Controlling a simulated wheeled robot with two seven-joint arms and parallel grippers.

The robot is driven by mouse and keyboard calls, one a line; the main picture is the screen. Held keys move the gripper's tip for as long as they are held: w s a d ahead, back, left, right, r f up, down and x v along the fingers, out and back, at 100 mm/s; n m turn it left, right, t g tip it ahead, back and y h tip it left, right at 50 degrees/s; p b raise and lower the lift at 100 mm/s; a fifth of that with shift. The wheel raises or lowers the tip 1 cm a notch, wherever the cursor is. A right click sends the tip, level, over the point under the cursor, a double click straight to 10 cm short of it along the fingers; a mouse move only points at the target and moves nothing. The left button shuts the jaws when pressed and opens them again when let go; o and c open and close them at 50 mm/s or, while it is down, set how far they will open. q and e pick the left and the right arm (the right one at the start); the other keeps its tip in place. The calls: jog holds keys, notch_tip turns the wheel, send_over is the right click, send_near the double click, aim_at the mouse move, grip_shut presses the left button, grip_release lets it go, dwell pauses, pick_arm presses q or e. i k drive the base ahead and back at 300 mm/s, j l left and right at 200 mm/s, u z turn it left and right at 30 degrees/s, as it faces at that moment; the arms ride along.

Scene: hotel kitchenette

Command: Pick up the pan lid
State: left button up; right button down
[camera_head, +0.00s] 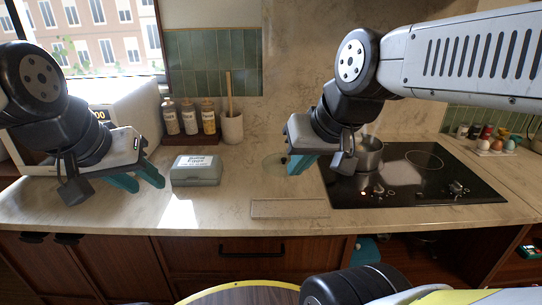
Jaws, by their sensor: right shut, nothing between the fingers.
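A metal pan (369,154) stands on the black hob, partly hidden by my right wrist. My left gripper (146,180) is above the counter at the left, its teal fingers apart and empty.
A grey egg box (196,171) sits beside my left gripper. Several labelled bottles (190,118) and a utensil crock (232,128) stand behind it. A clear rectangular board (290,208) lies near the counter's front edge. The hob (440,190) fills the right.

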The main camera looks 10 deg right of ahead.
aim_at(276, 164)
jog(key=z, duration=1.2)
jog(key=i+j+u, duration=0.1)
jog(key=i+j, duration=0.2)
jog(key=j, duration=0.1)
